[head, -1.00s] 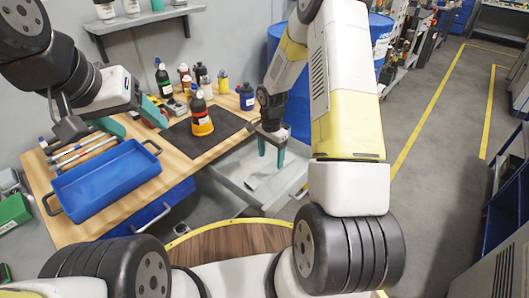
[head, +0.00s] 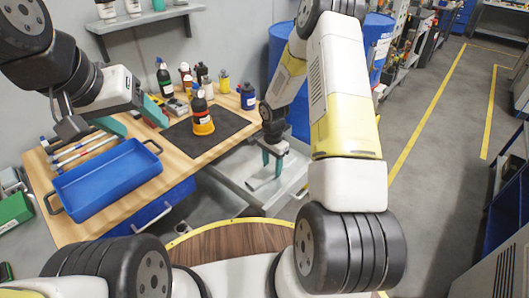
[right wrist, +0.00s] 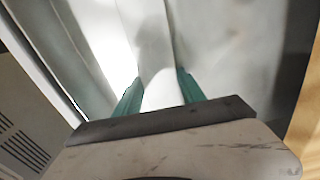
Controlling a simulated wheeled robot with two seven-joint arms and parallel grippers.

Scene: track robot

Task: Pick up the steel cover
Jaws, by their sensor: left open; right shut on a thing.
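My right gripper (head: 272,165) is low over a pale grey metal piece (head: 240,187), which looks like the steel cover, beside the wooden bench. In the right wrist view its teal fingers (right wrist: 158,95) are shut on a narrow pale ridge of the steel cover (right wrist: 155,55). Glare and the gripper body hide part of the grip. The cover seems to lie in or on a grey tray-like frame; its outline is hard to tell.
The blue tray (head: 105,180) with handles sits on the wooden bench (head: 170,155). Several bottles stand behind a dark mat (head: 225,132), and an orange-based bottle (head: 203,122) stands on it. Blue drums (head: 290,50) are behind my right arm.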

